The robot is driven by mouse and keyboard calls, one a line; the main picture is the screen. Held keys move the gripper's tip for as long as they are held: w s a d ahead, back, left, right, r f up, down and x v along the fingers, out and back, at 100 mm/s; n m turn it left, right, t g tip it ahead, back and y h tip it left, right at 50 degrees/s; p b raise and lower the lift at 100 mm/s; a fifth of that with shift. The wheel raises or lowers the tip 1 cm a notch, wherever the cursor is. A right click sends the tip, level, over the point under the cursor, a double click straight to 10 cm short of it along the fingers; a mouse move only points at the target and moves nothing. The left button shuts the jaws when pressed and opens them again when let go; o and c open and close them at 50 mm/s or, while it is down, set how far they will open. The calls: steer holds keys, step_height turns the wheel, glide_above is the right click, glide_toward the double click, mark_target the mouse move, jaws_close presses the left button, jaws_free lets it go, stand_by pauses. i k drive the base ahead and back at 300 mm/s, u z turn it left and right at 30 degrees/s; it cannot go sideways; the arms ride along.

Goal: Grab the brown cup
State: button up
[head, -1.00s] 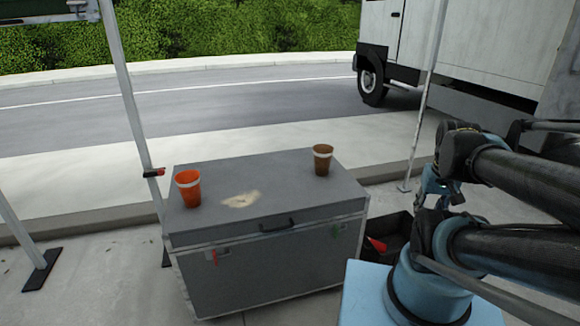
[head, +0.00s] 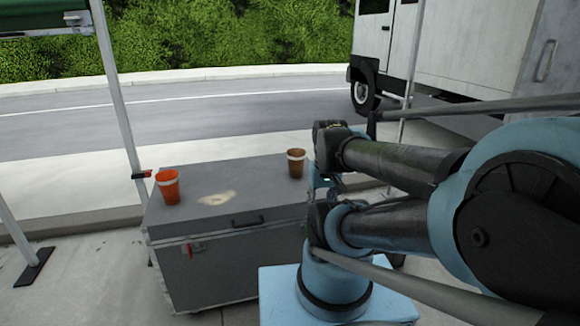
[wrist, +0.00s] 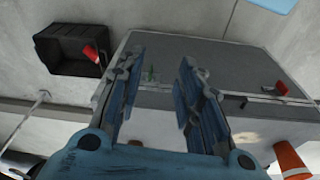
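The brown cup (head: 296,164) with a pale band stands upright at the back right of the grey chest's top (head: 255,180) in the head view.
An orange cup (head: 168,187) with a white band stands at the chest's left; it also shows in the wrist view (wrist: 291,163). A black crate (wrist: 62,62) lies beside the chest. Thin poles (head: 119,90) stand around. A truck (head: 450,50) is at the back right.

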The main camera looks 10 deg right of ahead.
mark_target(295, 157)
steer(key=z, duration=1.6)
steer(key=i, duration=0.5)
steer(key=u, duration=1.35)
